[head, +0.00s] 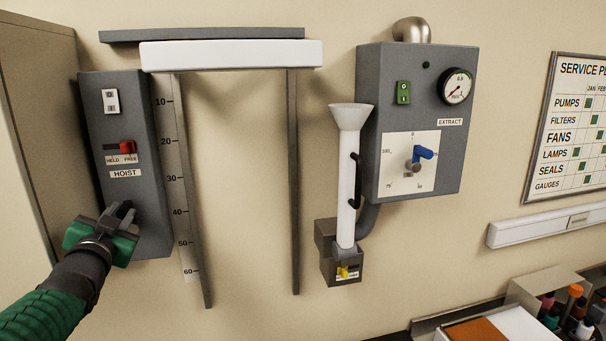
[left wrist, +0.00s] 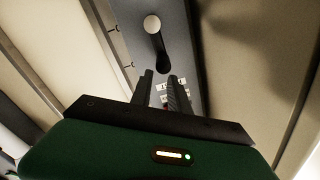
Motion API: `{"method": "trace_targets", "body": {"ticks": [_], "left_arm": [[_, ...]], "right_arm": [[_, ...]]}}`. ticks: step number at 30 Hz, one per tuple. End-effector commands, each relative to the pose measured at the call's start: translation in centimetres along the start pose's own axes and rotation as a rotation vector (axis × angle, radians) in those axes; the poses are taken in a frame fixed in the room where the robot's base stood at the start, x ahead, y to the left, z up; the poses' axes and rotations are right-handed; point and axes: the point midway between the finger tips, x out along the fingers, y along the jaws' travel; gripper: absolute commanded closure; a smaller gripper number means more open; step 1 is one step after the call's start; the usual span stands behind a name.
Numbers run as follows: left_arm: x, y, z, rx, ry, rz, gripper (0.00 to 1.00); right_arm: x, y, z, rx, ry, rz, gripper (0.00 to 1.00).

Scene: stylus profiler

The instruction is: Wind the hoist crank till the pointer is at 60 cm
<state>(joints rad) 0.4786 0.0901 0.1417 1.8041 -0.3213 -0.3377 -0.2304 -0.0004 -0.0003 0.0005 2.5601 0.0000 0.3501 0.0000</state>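The grey hoist box (head: 140,215) is on the wall at the left. Its red slider (head: 127,147) sits at the FREE end. The crank, a black arm with a pale round knob (left wrist: 152,24), shows in the left wrist view and is hidden in the head view. My left gripper (head: 121,209) is in front of the lower box; in the left wrist view its fingers (left wrist: 162,80) are apart and empty, short of the knob. The scale (head: 170,120) runs from 10 down to 60. The white crossbar (head: 232,55) is above the 10 mark; I cannot make out a separate pointer. My right gripper is out of view.
Two grey rails (head: 293,190) run down the wall beside the scale. A grey extract box (head: 445,170) with a blue-handled dial and a white funnel tube (head: 346,180) are to the right. A cabinet (head: 35,130) stands close at the left. Bottles (head: 575,310) are at the lower right.

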Motion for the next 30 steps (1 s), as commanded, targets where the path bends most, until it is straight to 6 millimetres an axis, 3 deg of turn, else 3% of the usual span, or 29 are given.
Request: {"method": "trace_targets", "body": {"ticks": [1, 15, 23, 30], "left_arm": [[0.2, -0.4, 0.8, -0.002, -0.016, -0.007, 0.62], [-1.2, 0.3, 1.1, 0.001, -0.002, -0.006, 0.62], [-0.9, 0.7, 1.0, 0.003, -0.002, -0.003, 0.62], [-0.7, 0.6, 1.3, 0.001, -0.004, -0.001, 0.89]], "right_arm": [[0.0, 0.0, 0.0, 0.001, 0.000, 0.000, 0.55], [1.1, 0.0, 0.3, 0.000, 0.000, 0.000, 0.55], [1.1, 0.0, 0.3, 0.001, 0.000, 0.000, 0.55], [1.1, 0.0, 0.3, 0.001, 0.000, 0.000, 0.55]]}}
